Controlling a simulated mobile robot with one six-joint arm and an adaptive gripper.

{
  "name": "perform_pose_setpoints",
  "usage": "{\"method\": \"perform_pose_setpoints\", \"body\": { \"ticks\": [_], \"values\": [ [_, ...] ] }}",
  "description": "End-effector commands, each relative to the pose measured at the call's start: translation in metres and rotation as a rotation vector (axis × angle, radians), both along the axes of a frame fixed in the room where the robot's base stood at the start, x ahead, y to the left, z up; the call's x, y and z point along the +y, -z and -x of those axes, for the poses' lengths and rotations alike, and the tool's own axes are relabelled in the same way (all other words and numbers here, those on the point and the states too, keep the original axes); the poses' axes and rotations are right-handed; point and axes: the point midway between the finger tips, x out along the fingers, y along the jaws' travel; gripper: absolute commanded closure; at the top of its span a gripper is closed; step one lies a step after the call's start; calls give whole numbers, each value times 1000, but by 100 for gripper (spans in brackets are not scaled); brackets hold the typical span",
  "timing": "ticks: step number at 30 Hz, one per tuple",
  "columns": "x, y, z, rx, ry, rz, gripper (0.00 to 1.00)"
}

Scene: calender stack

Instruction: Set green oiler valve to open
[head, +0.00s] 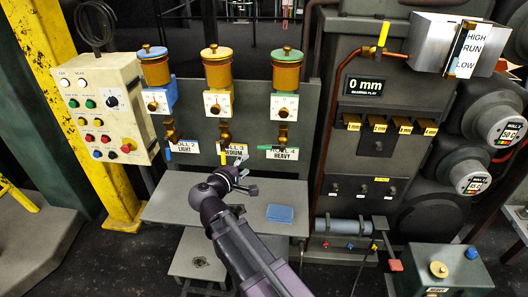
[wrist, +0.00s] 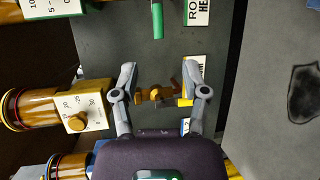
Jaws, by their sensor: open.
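The green oiler (head: 286,72) is the rightmost of three brass oilers on the grey panel. Its green valve lever (head: 272,147) lies horizontal just above the "ROLL 4 HEAVY" label (head: 285,153). The lever also shows at the top of the wrist view (wrist: 157,20), beyond my fingertips. My gripper (head: 243,172) is open and empty, low in front of the middle oiler's label. In the wrist view my gripper (wrist: 160,74) has its fingers spread, with the middle oiler's brass valve (wrist: 155,95) seen between them. I see no contact with the green lever.
The yellow lever (head: 223,156) and the blue lever (head: 167,151) hang vertical. A grey shelf (head: 165,205) below the panel holds a blue pad (head: 280,213). A copper pipe (head: 326,130) and dark cabinet (head: 370,165) stand right; a control box (head: 98,108) stands left.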

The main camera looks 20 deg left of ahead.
Motion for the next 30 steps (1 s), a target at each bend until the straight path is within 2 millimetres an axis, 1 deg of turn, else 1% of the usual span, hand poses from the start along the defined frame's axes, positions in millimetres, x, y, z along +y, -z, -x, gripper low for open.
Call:
{"method": "perform_pose_setpoints", "body": {
  "ticks": [1, 4, 14, 19, 23, 30],
  "values": [
    [4, 0, 2, -6, -9, 6, 42],
    [7, -1, 3, -13, -14, 10, 42],
    [6, -1, 3, -12, -13, 10, 42],
    [5, 0, -2, -13, -13, 9, 42],
    [4, 2, -11, -12, -13, 9, 42],
    [0, 7, -39, -12, -11, 9, 42]
  ]
}}
